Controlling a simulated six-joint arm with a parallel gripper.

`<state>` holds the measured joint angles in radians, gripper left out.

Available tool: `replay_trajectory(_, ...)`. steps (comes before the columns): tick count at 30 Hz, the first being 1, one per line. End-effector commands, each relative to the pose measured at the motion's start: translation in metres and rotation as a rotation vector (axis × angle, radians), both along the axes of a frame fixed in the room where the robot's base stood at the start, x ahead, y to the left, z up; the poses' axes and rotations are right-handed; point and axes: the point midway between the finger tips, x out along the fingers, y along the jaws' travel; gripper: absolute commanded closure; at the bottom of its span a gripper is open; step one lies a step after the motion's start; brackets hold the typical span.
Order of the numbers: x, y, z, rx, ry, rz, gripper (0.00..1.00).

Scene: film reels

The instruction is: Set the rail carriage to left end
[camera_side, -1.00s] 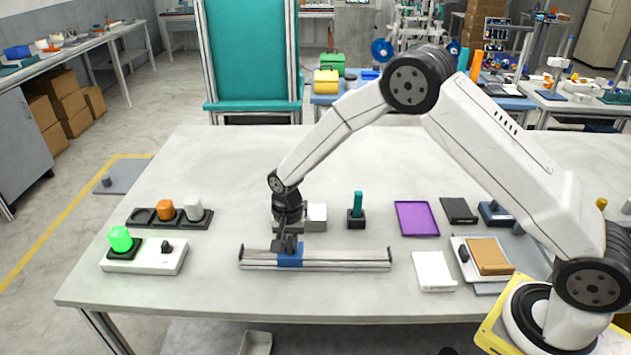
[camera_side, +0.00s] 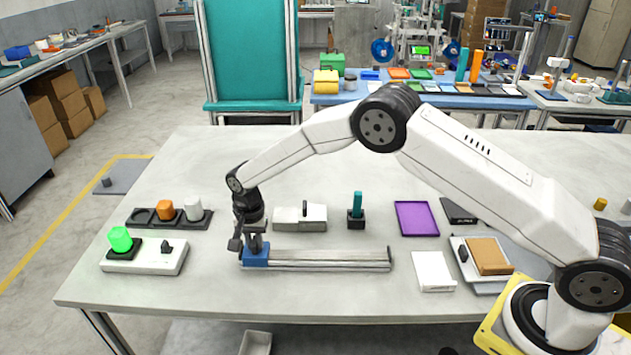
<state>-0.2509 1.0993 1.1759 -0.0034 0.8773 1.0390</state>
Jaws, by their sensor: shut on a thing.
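The rail (camera_side: 330,260) is a long silver track lying across the front middle of the white table. Its blue carriage (camera_side: 256,259) sits at the far left end of the rail. My gripper (camera_side: 252,245) points down over the carriage and is shut on its dark upright knob. The fingers partly hide the knob.
Left of the rail is a white box with a lit green button (camera_side: 120,240) and a dark knob. Behind are a dark tray (camera_side: 150,223) with orange and white pieces and a grey block (camera_side: 288,221). A teal peg (camera_side: 357,203), purple tray (camera_side: 417,218) and white plate (camera_side: 433,271) stand to the right.

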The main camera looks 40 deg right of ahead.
Motion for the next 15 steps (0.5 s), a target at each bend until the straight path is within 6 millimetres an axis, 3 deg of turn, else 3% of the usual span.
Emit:
replay_trajectory(6, 0.0048, 0.004, 0.0022, 0.009, -0.021, 0.0, 1.0)
replay_trajectory(7, 0.0048, 0.0041, 0.0022, 0.01, -0.021, 0.0, 0.71)
replay_trajectory(9, 0.0045, 0.0041, 0.0023, 0.008, -0.02, 0.001, 0.49)
replay_trajectory(15, 0.0032, 0.0032, 0.0016, 0.006, -0.015, 0.001, 0.46)
